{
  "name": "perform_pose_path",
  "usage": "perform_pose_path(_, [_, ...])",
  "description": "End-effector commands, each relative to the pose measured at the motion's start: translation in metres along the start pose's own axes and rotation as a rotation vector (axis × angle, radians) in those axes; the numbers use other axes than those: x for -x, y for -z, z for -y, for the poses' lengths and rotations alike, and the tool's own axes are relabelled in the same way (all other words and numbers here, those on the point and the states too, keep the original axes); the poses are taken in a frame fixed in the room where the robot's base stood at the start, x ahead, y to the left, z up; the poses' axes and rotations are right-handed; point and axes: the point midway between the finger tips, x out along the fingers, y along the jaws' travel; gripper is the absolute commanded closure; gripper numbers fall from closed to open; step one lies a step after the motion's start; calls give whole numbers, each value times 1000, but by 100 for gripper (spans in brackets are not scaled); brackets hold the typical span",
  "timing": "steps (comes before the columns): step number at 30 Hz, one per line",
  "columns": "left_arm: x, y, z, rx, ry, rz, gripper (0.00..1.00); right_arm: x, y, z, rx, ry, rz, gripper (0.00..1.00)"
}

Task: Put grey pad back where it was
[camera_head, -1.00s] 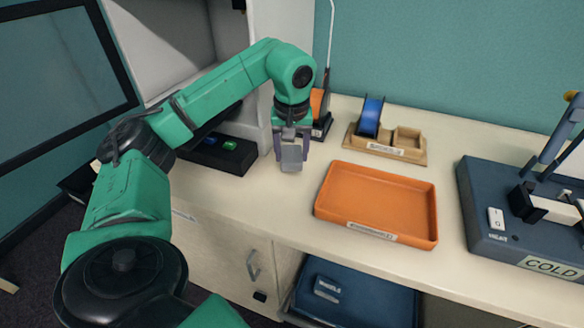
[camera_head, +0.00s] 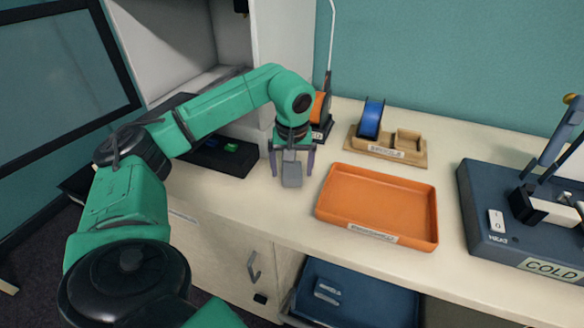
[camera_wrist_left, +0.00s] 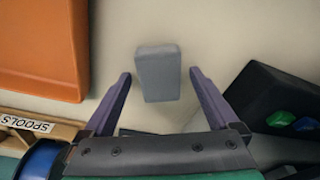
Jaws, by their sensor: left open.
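The grey pad (camera_head: 292,178) is a small block on the pale worktop, left of the orange tray. It also shows in the left wrist view (camera_wrist_left: 158,75). My left gripper (camera_head: 292,170) is directly above the pad and open. In the left wrist view its two purple fingers (camera_wrist_left: 160,78) stand on either side of the pad, with a gap on each side. The underside of the pad is hidden. My right gripper is not in view.
The orange tray (camera_head: 376,168) lies right of the pad. A black holder (camera_head: 222,165) with green and blue pieces lies left. The spool stand (camera_head: 412,158) is behind the tray. A blue press marked COLD (camera_head: 480,225) stands at right. Worktop in front of the pad is clear.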

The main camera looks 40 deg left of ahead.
Motion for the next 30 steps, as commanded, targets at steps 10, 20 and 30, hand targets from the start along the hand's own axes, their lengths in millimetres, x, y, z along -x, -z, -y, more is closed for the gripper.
perform_pose_path(10, [83,1,-2,-1,-7,-4,6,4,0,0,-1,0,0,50])
perform_pose_path(20, [121,0,0,0,-1,0,6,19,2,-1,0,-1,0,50])
perform_pose_path(30, [120,0,0,0,-1,0,6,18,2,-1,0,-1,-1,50])
